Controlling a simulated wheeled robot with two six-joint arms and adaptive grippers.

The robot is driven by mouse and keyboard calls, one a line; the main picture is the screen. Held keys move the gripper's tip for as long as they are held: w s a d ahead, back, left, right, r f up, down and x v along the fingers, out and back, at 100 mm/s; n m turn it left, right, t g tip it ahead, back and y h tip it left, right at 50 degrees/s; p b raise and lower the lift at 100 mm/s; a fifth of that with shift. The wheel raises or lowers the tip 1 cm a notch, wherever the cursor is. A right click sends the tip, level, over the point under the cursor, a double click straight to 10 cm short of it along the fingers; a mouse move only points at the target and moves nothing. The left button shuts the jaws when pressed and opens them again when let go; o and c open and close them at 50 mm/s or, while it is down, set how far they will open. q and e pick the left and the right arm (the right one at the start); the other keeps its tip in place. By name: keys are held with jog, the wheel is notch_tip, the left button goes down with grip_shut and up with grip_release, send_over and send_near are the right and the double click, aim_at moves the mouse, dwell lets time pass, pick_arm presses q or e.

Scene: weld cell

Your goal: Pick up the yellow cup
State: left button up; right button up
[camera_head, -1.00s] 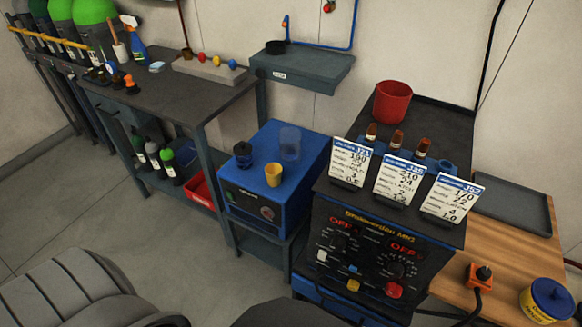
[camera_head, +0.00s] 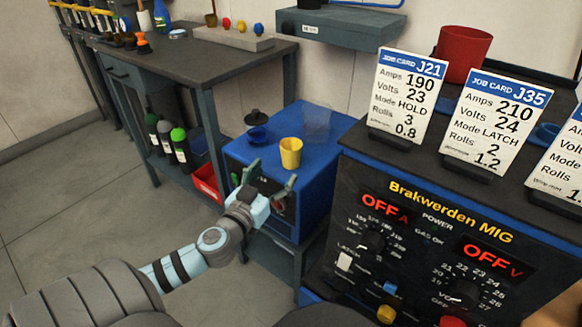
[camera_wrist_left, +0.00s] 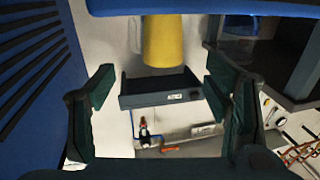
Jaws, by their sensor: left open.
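The yellow cup (camera_head: 291,153) stands upright on top of the blue box (camera_head: 325,152) in the head view. My left gripper (camera_head: 272,177) is open and empty in front of the box, with its fingertips spread just short of the cup and a little below it. In the left wrist view, which looks upside down, the yellow cup (camera_wrist_left: 163,42) is at the top centre. There it lies beyond the gap between the two open fingers (camera_wrist_left: 158,90), apart from both. My right gripper is not in view.
The welding machine (camera_head: 430,230) with job cards rises close on the right. A dark workbench (camera_head: 190,62) is at left.

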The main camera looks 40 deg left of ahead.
aim_at(286, 156)
pick_arm(q)
jog(key=x, duration=1.1)
jog(key=shift+a+r, duration=0.25)
jog(key=shift+s, duration=0.1)
jog(key=c, duration=1.2)
